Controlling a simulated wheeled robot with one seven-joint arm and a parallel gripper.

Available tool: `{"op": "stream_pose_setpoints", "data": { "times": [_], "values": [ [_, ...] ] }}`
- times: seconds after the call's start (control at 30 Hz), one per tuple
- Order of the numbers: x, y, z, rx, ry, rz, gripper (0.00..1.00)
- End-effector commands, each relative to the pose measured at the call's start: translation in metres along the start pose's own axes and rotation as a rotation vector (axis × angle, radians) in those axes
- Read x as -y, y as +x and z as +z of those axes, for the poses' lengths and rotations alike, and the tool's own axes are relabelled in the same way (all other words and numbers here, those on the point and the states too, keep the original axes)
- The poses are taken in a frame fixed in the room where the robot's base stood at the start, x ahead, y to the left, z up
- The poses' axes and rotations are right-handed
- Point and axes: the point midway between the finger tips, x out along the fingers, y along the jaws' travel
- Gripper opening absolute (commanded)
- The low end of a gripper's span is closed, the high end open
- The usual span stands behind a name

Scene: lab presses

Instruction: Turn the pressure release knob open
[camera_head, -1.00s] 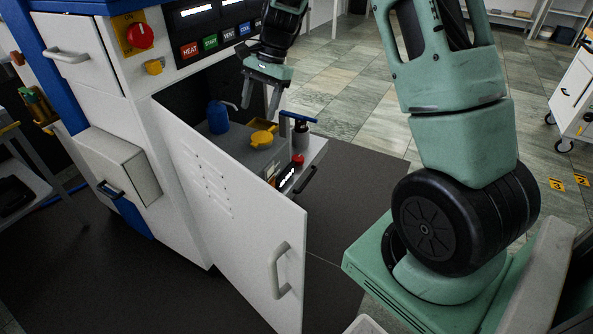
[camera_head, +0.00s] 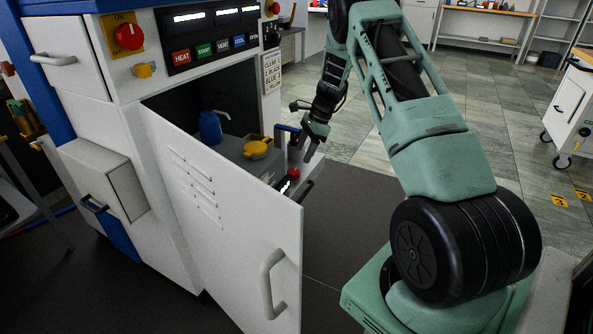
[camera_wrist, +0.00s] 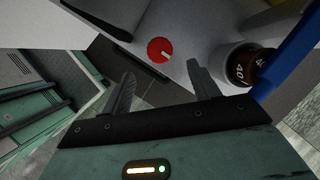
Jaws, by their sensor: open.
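A small red knob (camera_head: 294,173) with a white pointer line sits on the front of the grey press unit (camera_head: 238,150) inside the open cabinet; I take it for the pressure release knob. In the wrist view the red knob (camera_wrist: 160,50) shows just beyond and between my fingertips, apart from them. My gripper (camera_head: 303,155) is open and empty, pointing down above the knob. Its two fingers also show in the wrist view (camera_wrist: 160,75). A dark cylinder with number marks (camera_wrist: 243,66) and a blue bar (camera_wrist: 290,55) stands right of the right finger.
The white cabinet door (camera_head: 220,215) hangs open in front of the unit. A yellow cup-like part (camera_head: 258,148) and a blue bottle (camera_head: 210,127) are on the unit. A larger red ON/OFF switch (camera_head: 128,37) is on the cabinet.

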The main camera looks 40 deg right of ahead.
Motion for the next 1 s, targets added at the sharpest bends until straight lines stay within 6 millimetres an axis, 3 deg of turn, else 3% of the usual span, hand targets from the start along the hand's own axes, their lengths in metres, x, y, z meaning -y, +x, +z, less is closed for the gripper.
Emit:
{"op": "stream_pose_setpoints", "data": {
  "times": [0.1, 0.33, 0.5, 0.8, 0.97, 1.0],
  "values": [
    [-0.001, 0.028, 0.000, 0.000, -0.002, 0.004, 0.61],
    [0.000, 0.062, 0.000, -0.001, -0.001, 0.001, 0.61],
    [0.000, 0.072, 0.000, 0.000, -0.001, 0.001, 0.61],
    [0.000, 0.074, 0.001, 0.000, -0.002, 0.000, 0.61],
    [0.000, 0.073, 0.001, 0.000, -0.002, 0.000, 0.19],
    [0.000, 0.073, 0.001, 0.000, -0.002, 0.000, 0.16]
  ]
}}
